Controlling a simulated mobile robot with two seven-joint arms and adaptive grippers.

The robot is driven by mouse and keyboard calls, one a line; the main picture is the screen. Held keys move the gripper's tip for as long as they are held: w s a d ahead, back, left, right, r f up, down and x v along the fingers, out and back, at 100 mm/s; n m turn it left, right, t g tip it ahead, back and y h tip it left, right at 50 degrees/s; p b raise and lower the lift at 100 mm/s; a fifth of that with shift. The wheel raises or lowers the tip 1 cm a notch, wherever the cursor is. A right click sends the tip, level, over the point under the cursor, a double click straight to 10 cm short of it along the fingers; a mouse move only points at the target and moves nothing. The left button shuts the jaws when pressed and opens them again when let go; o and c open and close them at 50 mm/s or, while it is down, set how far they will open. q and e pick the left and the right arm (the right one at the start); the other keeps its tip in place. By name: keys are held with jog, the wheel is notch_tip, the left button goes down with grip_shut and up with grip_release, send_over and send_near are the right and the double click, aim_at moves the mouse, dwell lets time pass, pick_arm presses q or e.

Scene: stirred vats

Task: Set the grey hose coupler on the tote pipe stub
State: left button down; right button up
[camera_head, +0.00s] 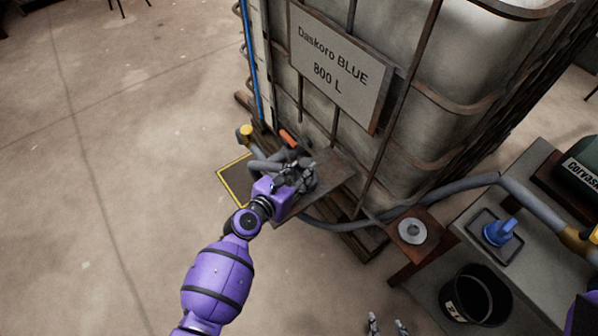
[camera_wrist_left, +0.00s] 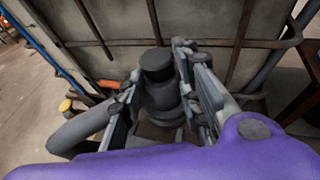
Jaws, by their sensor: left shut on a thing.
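The grey hose coupler (camera_wrist_left: 160,95) is a dark grey stepped cylinder, upright between my left gripper's fingers in the left wrist view. My left gripper (camera_head: 300,176) is shut on it, over a small ledge at the foot of the caged tote (camera_head: 440,45). In the head view the fingers mostly cover the coupler. I cannot make out the tote pipe stub, nor tell whether the coupler touches it. An orange handle (camera_head: 288,139) is just behind my left gripper. My right gripper (camera_head: 387,325) shows only its two fingertips, apart and empty, at the bottom edge.
A grey hose (camera_head: 440,191) runs from the tote's foot to the bench (camera_head: 470,262) at right. A blue funnel-like piece (camera_head: 499,231), a black bucket (camera_head: 476,293) and a small stand with a round disc (camera_head: 412,231) are there. The floor at left is clear.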

pick_arm(q)
jog(key=shift+r, duration=0.1)
jog(key=shift+f, duration=0.25)
dwell(0.5)
jog(key=shift+f+b, duration=0.3)
jog(key=shift+f, duration=0.1)
jog(key=c, duration=1.6)
grip_release()
jog(key=shift+o, duration=0.2)
